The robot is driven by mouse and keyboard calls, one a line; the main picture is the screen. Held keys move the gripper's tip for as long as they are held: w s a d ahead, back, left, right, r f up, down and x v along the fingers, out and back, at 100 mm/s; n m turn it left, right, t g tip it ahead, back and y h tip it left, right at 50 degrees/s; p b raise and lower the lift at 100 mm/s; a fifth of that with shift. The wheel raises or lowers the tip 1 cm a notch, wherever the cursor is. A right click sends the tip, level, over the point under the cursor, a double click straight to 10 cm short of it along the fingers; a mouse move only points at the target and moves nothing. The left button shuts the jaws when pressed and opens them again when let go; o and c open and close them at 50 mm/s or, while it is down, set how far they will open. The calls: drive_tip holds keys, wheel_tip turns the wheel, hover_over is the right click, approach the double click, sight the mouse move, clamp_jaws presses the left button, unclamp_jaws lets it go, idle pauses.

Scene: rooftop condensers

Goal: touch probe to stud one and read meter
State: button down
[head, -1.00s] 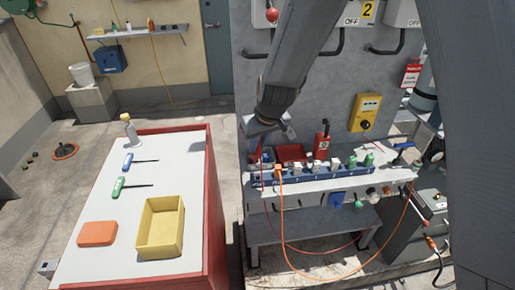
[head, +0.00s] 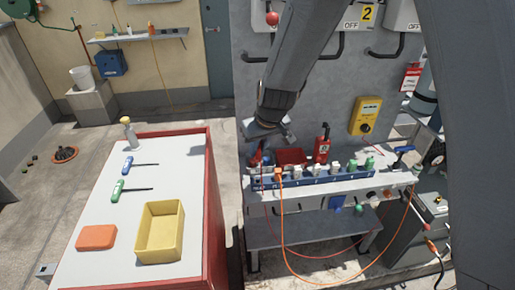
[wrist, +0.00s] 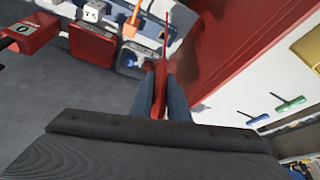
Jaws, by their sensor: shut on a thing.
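My gripper (wrist: 164,98) is shut on the red probe (wrist: 160,85), whose thin red tip points toward the top of the wrist view. In the head view, my gripper (head: 264,136) is above the left end of a blue strip (head: 330,181) on a grey shelf. The strip carries orange, pale and green blocks; its left part also shows in the wrist view (wrist: 130,62). The probe tip appears apart from the strip. I cannot tell which part is stud one. The yellow meter (head: 366,115) is on the grey wall; its reading is too small to make out.
Orange and red cables hang in front of the shelf.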

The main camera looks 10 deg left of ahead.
sight(258, 158)
drive_tip(key=shift+r, duration=0.1)
drive_tip(key=shift+r+p, duration=1.5)
drive_tip(key=shift+r, duration=0.45)
